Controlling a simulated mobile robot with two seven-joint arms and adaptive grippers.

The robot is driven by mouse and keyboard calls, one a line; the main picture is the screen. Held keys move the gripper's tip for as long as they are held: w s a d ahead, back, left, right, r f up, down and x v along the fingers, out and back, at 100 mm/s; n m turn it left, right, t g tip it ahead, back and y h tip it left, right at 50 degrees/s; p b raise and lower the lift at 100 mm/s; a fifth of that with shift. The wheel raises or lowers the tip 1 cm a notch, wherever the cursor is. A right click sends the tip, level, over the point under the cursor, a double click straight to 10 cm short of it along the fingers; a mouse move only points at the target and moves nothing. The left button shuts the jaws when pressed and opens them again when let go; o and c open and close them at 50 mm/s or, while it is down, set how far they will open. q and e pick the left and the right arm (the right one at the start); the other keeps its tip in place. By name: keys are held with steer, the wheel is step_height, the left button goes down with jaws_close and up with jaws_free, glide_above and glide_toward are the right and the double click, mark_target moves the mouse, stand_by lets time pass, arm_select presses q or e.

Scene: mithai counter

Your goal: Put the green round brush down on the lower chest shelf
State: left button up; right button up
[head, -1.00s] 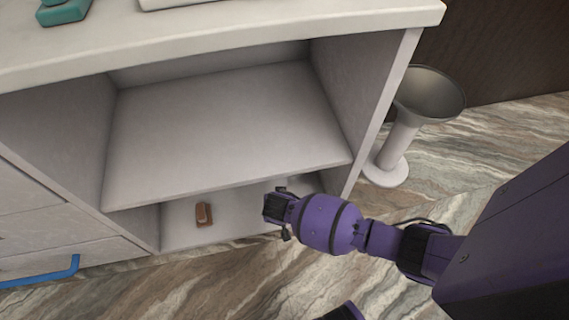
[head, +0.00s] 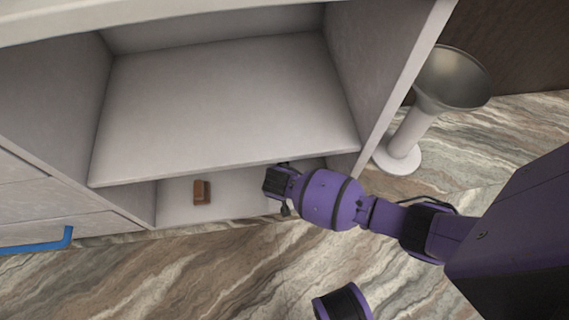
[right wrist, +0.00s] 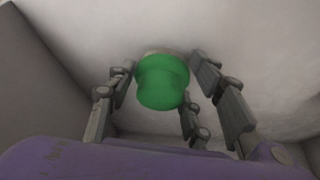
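The green round brush (right wrist: 162,82) shows in the right wrist view, between the fingers of my right gripper (right wrist: 166,72). Its pale end is against or very near a pale surface. The fingers stand apart around it, with a visible gap at the right, so the gripper looks open. In the head view my right gripper (head: 276,185) is at the front of the lower chest shelf (head: 238,196), right of its middle, and the brush is hidden there. My left gripper is not in view.
A small brown block (head: 202,192) lies on the lower shelf, left of my right gripper. The upper shelf (head: 225,105) is empty and overhangs it. A side panel (head: 375,85) bounds the right. A grey-topped pedestal bin (head: 452,78) stands outside; a blue handle (head: 66,240) is at left.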

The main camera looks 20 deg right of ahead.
steer(key=shift+o, duration=1.3)
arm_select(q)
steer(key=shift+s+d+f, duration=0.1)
arm_select(e)
steer(key=shift+r, duration=0.1)
steer(key=shift+s+a+r, duration=0.1)
steer(key=shift+r, duration=0.25)
steer(key=p+v, duration=0.2)
steer(key=v, duration=0.1)
steer(key=shift+r, duration=0.1)
arm_select(q)
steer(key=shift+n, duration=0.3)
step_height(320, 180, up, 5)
steer(key=p, duration=0.3)
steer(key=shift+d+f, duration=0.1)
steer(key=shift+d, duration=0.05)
arm_select(e)
steer(key=s+a, duration=0.6)
steer(key=s, duration=0.4)
steer(key=shift+a+f, duration=0.15)
steer(key=shift+f, duration=0.25)
